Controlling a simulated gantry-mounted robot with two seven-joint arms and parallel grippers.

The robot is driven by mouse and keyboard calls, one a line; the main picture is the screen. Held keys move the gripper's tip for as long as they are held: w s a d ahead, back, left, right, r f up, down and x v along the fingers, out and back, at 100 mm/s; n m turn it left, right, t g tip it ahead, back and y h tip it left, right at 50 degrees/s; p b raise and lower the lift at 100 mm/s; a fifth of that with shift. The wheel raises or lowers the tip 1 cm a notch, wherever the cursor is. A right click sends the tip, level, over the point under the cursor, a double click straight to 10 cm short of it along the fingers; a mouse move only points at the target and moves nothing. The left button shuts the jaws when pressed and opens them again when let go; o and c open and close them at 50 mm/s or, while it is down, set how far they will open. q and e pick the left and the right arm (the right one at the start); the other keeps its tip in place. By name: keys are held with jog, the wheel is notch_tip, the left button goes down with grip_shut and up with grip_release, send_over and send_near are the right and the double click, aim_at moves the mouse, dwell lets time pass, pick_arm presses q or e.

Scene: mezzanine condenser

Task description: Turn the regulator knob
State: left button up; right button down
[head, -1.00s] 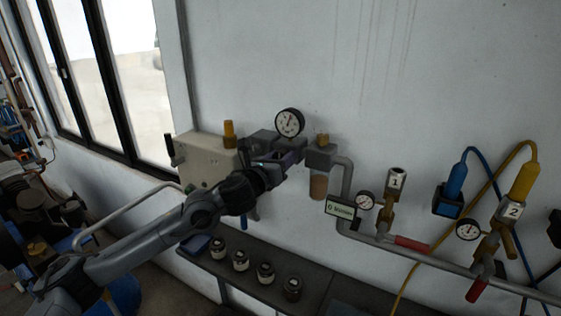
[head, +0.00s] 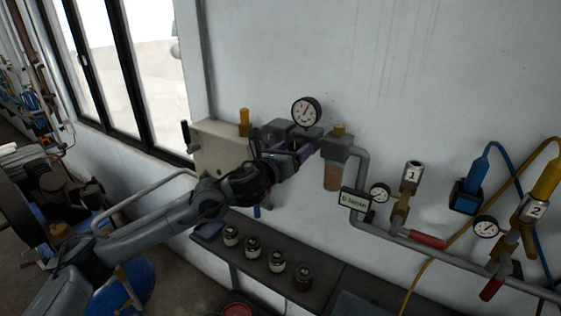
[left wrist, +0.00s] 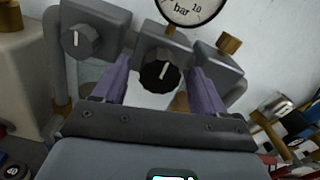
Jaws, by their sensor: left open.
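The regulator knob (left wrist: 160,77) is black and ridged with a white pointer line, on the front of a grey block below a round gauge in the left wrist view. My left gripper (left wrist: 159,70) is open, its two purple fingers at the left and right of this knob with gaps showing; I cannot tell how deep they reach. In the head view the left gripper (head: 296,154) is in front of the grey block under the gauge (head: 306,112), and it hides the knob. My right gripper is in neither view.
A grey knob (left wrist: 79,40) with a white line is close on the left. A filter bowl (head: 332,177) and grey pipe (head: 359,182) are to the right. A shelf (head: 325,283) with several jars lies below. A beige box (head: 218,150) is behind my arm.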

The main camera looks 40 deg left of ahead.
pick_arm(q)
jog(key=s+d+b, duration=0.1)
jog(key=s, duration=0.8)
jog(key=shift+d, duration=0.25)
jog(key=shift+f, duration=0.1)
